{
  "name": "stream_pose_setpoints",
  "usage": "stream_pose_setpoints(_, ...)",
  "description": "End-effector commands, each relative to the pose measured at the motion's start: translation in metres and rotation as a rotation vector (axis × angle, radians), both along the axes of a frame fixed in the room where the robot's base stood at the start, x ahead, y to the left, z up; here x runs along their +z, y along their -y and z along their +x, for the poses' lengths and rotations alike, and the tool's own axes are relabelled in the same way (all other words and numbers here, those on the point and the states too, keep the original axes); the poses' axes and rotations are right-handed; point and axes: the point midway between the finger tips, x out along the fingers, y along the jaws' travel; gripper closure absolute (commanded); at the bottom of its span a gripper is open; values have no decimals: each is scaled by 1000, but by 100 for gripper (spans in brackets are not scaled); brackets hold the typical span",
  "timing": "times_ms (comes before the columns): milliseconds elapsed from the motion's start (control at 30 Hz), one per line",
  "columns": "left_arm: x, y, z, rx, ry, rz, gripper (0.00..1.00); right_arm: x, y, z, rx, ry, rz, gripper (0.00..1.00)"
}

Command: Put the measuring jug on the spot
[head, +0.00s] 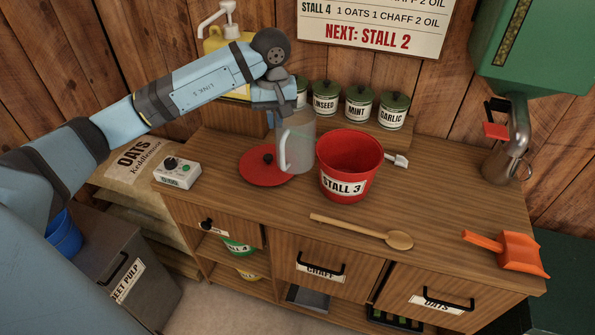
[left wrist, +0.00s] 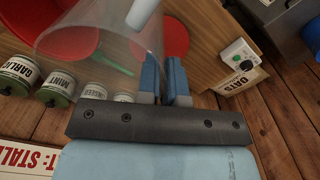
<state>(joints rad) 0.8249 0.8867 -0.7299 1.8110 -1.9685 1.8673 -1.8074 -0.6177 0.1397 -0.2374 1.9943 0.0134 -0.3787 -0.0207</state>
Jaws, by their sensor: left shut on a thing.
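The clear measuring jug (head: 299,147) is upright at the back of the wooden counter, between a red disc with a black knob (head: 262,174) and the red STALL 3 bucket (head: 345,166). My left gripper (head: 284,108) is shut on the jug near its rim from above. In the left wrist view the jug (left wrist: 100,45) lies beside my fingers (left wrist: 165,82), its pale handle at the top. I cannot tell whether its base touches the counter or the disc's edge. No marked spot is clearly visible. My right gripper is out of view.
Several lidded jars (head: 357,104) stand behind on a shelf. The counter right of the bucket is mostly clear.

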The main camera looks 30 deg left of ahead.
Motion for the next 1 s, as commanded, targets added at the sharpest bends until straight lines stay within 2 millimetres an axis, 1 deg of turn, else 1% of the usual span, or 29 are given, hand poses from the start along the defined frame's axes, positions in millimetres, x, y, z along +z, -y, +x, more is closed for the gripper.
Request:
stream_pose_setpoints(33, -14, 0, -1, 1, -7, -1, 100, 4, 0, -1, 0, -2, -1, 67)
stream_pose_setpoints(200, -60, 1, -2, 0, -7, -1, 100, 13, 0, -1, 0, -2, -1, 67)
stream_pose_setpoints(300, -86, 1, -2, -1, -6, -1, 100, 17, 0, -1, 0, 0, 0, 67)
stream_pose_setpoints(400, -108, 1, -1, -2, -5, -2, 100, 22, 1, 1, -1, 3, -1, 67)
stream_pose_setpoints(500, -122, 1, -1, -2, -3, -1, 100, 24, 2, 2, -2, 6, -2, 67)
stream_pose_setpoints(733, -139, 0, -1, -2, -2, 0, 100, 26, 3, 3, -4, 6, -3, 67)
stream_pose_setpoints(900, -164, 1, -1, -2, -4, -2, 100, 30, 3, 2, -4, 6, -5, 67)
stream_pose_setpoints(1000, -172, 1, -1, -2, 0, 0, 100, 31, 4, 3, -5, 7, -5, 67)
